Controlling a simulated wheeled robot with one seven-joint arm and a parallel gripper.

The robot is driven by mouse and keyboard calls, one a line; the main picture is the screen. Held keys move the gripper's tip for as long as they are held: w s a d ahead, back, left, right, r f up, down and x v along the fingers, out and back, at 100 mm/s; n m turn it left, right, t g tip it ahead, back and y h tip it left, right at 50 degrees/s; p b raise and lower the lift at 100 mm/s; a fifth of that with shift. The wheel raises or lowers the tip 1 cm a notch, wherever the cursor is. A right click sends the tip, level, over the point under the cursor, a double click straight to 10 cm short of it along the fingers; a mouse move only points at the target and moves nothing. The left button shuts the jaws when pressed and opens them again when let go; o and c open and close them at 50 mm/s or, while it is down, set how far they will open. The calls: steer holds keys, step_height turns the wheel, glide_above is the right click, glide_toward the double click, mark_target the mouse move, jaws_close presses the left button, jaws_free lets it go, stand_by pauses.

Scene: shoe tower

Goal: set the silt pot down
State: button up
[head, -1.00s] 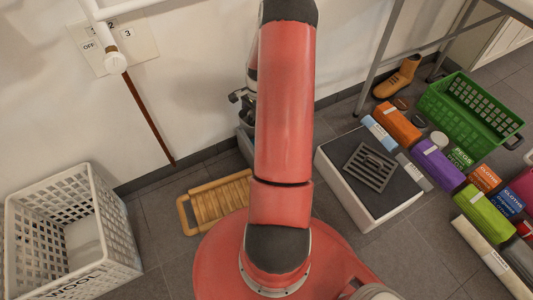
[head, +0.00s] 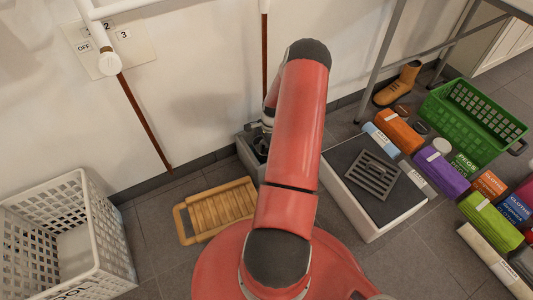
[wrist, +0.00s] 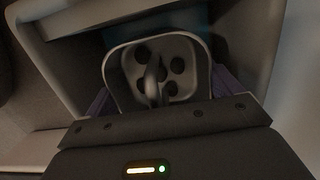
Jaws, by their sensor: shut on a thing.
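The silt pot (wrist: 190,50) is a grey, rounded-square pot with several dark holes in its base and a bar handle across the middle, seen in the wrist view. My gripper (wrist: 160,95) is shut on it, with purple finger parts showing at either side. A grey open box (wrist: 75,20) surrounds the pot in the wrist view; whether the pot touches its floor I cannot tell. In the head view a grey box (head: 244,153) stands on the floor by the wall, partly behind my arm. My gripper and the pot are largely hidden there.
A wooden slatted board (head: 218,208) lies on the floor at left. A white crate (head: 95,235) stands further left. A dark-topped white box (head: 345,205) carrying a grey grate (head: 370,176) is at right. Several packets and a green basket (head: 460,130) lie beyond it.

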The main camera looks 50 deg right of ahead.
mark_target(267, 150)
steer(key=shift+f+b, duration=0.3)
steer(key=shift+f, duration=1.85)
steer(key=shift+f, duration=0.1)
steer(key=o, duration=1.1)
